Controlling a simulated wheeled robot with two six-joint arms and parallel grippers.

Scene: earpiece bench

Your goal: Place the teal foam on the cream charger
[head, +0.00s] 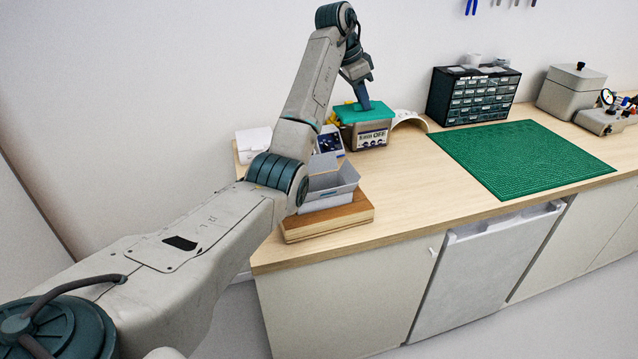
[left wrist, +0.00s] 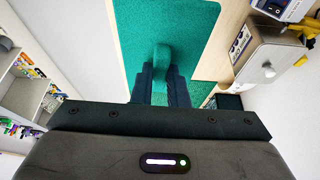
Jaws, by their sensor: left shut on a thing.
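My left gripper (head: 363,103) points down at the back left of the bench. It is shut on the raised part of the teal foam (head: 350,113). In the left wrist view, the fingers close on a teal tab (left wrist: 160,65) in front of a wide teal surface (left wrist: 185,25). In the head view, the foam is over a grey-cream box with a labelled front (head: 372,137). I cannot tell whether they touch. I cannot tell for sure which item is the cream charger. My right gripper is not in view.
A cream arch-shaped piece (head: 410,119) stands right of the labelled box. A green mat (head: 520,155) and a drawer cabinet (head: 473,95) are farther right. Bare bench lies between.

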